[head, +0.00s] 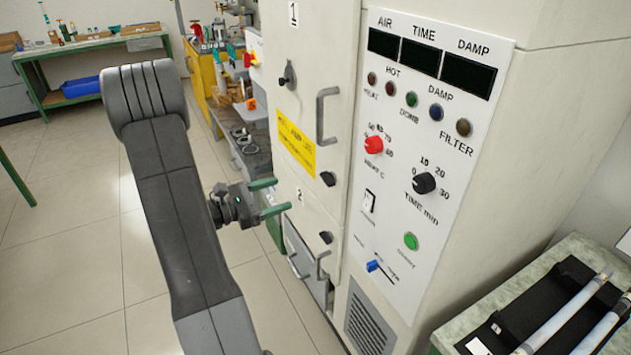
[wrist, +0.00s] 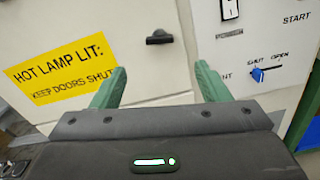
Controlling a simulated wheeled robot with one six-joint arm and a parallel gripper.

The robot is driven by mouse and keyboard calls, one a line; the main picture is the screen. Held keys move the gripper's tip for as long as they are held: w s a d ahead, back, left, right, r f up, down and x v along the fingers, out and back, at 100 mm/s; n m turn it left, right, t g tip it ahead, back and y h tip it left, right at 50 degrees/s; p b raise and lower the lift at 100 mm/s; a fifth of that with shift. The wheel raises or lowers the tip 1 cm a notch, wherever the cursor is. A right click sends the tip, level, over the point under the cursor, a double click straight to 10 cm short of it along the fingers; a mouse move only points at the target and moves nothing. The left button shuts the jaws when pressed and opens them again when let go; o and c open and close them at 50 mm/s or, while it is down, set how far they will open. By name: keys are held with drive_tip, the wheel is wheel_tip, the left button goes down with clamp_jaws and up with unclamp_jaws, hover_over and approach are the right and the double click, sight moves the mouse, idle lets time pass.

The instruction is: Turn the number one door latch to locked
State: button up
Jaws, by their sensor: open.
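The number one door (head: 315,55) is the upper cream cabinet door, with a "1" label (head: 293,13) at its top. A small dark latch (head: 328,179) sits low on it, near the right edge. In the wrist view a dark latch (wrist: 159,38) lies about level, beyond my fingertips and roughly centred between them. My gripper (head: 283,195) is open and empty, its green fingers pointing at the cabinet, left of the latch and apart from it. Both fingers of my gripper (wrist: 160,74) show in the wrist view.
A yellow warning sign (head: 297,144), a grey pull handle (head: 327,115) and a dark knob (head: 289,75) are on the door. Another dark latch (head: 326,237) and handle (head: 322,265) are below. The control panel (head: 400,200) is to the right. Open floor (head: 80,250) is left.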

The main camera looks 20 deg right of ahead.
sight(324, 179)
drive_tip(key=d+p, duration=0.1)
drive_tip(key=d, duration=0.8)
drive_tip(key=w+d+p, duration=0.1)
drive_tip(key=d, duration=0.3)
drive_tip(key=shift+d+p, duration=0.35)
drive_tip(key=shift+d, duration=0.05)
